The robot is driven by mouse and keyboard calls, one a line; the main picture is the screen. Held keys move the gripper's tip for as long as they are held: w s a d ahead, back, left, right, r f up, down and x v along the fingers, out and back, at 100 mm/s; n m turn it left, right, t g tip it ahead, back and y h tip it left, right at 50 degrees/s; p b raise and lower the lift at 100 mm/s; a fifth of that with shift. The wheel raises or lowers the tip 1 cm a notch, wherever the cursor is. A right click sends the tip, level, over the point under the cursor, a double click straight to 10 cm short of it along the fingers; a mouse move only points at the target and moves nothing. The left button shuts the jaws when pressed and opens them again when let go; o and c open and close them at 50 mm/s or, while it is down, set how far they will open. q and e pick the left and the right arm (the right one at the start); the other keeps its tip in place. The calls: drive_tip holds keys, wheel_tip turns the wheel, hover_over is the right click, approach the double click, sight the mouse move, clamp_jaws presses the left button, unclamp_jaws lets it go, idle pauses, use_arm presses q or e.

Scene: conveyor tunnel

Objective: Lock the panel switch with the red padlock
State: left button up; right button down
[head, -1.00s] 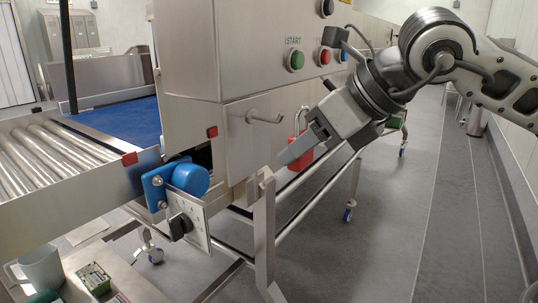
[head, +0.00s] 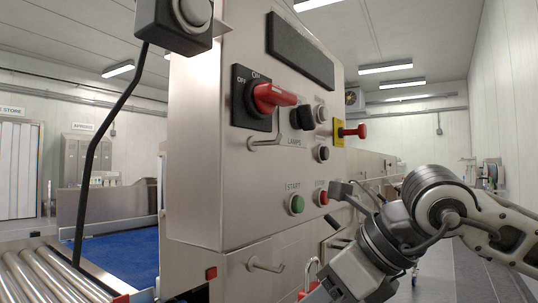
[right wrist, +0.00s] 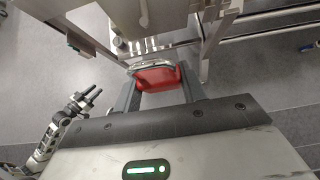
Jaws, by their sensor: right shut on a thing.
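The panel switch (head: 275,96) is a red rotary handle on a black plate marked ON and OFF, high on the steel cabinet. Its handle points to the right in the head view. The red padlock (right wrist: 157,77) is between the fingers of my right gripper (right wrist: 157,86), which is shut on it. Its metal shackle points away from the gripper. In the head view the padlock (head: 310,278) shows at the bottom edge, below the switch and apart from it, partly cut off. My left gripper (right wrist: 91,96) shows at the left of the right wrist view, empty, its fingers parted.
The cabinet face carries a green start button (head: 297,204), a red stop button (head: 320,197), a yellow plate with a red knob (head: 351,131), and hooks (head: 265,138) (head: 266,265). A roller conveyor (head: 40,277) stands at the left. Open floor lies to the right.

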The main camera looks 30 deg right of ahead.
idle(0.4)
